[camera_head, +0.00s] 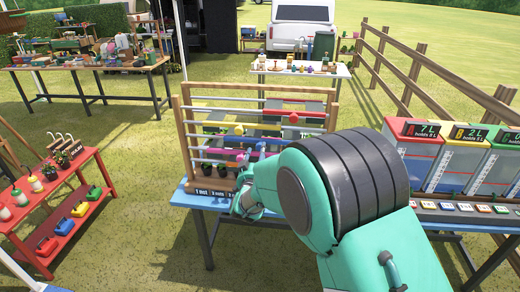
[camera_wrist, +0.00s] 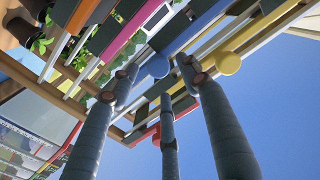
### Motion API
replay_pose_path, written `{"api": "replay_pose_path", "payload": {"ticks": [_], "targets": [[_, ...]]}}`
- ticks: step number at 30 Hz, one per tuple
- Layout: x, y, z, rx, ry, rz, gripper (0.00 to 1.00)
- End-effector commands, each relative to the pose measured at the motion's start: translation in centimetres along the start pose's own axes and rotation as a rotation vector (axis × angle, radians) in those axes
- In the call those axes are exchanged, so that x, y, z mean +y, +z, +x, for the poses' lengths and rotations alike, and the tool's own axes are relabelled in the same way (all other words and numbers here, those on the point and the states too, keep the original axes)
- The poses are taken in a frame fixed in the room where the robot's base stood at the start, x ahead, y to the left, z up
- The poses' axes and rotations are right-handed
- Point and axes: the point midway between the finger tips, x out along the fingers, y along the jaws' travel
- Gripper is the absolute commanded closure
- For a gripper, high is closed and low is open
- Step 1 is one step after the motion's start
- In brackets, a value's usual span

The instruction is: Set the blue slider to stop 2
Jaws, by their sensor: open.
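The slider rack (camera_head: 181,140) is a wooden frame with metal rods and coloured bars, standing on the blue table. A label strip with numbered stops (camera_head: 213,193) runs along its base, partly hidden by my arm. In the wrist view, the round blue slider knob (camera_wrist: 157,66) shows between and beyond my spread fingers, on the rack. I cannot tell whether any finger touches it. My gripper (camera_wrist: 152,100) is open and empty. The blue slider's current stop is not readable.
A yellow knob (camera_wrist: 228,62) sits close beside the right finger. Potted plants (camera_head: 222,170) stand at the rack's left. Coloured bins (camera_head: 411,150) stand to the right.

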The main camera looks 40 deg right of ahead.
Motion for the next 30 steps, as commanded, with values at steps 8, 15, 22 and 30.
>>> {"api": "replay_pose_path", "payload": {"ticks": [8, 15, 22, 30], "targets": [[0.0, 0.1, 3.9, 0.001, 0.001, 0.0, 0.53], [0.0, 0.1, 5.2, 0.0, 0.001, 0.001, 0.53], [0.0, 0.0, 5.3, 0.0, 0.0, 0.0, 0.53], [0.0, 0.0, 5.3, 0.0, 0.0, 0.0, 0.89]]}}
